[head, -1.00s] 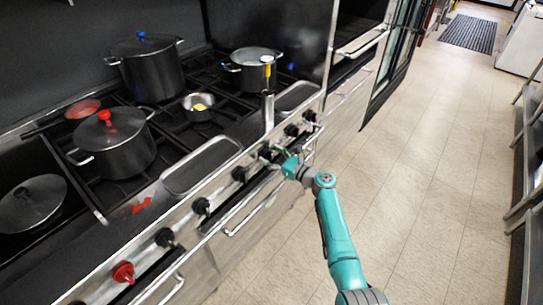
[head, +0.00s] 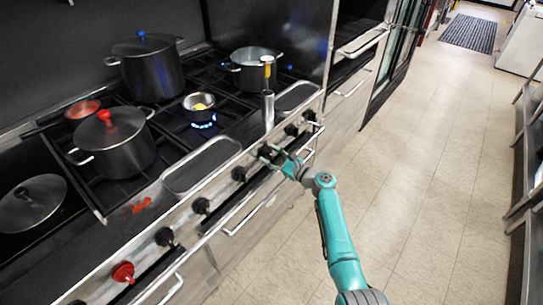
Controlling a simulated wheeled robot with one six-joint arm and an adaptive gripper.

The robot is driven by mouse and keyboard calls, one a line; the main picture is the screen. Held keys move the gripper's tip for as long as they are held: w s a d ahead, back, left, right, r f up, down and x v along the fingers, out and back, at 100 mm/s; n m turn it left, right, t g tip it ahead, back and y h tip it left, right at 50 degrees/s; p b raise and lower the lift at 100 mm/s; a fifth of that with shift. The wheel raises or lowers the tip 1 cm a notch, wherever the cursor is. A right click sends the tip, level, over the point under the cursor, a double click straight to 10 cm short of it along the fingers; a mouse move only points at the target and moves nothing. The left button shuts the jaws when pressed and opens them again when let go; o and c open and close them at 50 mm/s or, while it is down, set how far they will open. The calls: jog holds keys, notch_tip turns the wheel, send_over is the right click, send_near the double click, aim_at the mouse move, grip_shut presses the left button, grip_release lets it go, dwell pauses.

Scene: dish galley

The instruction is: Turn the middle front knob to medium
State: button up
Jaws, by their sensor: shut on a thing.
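A row of knobs runs along the stove's front panel. My gripper (head: 276,157) is at the panel and shut on a black knob (head: 265,151), which its fingers partly hide. I cannot read the knob's pointer or any markings. Blue flame (head: 204,124) burns under a small steel pan (head: 198,106) with something yellow in it, on a middle burner.
Other black knobs (head: 239,174) and a red knob (head: 123,272) sit along the panel, above an oven handle (head: 250,207). The floor on the right is clear.

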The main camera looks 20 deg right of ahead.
jog(key=n, duration=0.4)
jog(key=shift+a+n, duration=0.1)
jog(key=shift+n, duration=0.2)
jog(key=shift+a+f+n, duration=0.1)
jog(key=shift+n, duration=2.5)
jog(key=o, duration=1.2)
jog(key=shift+s, duration=0.15)
jog(key=shift+s+d+f, duration=0.1)
jog(key=shift+s+d, duration=0.2)
jog(key=shift+d, duration=0.05)
jog(key=v, duration=1.1)
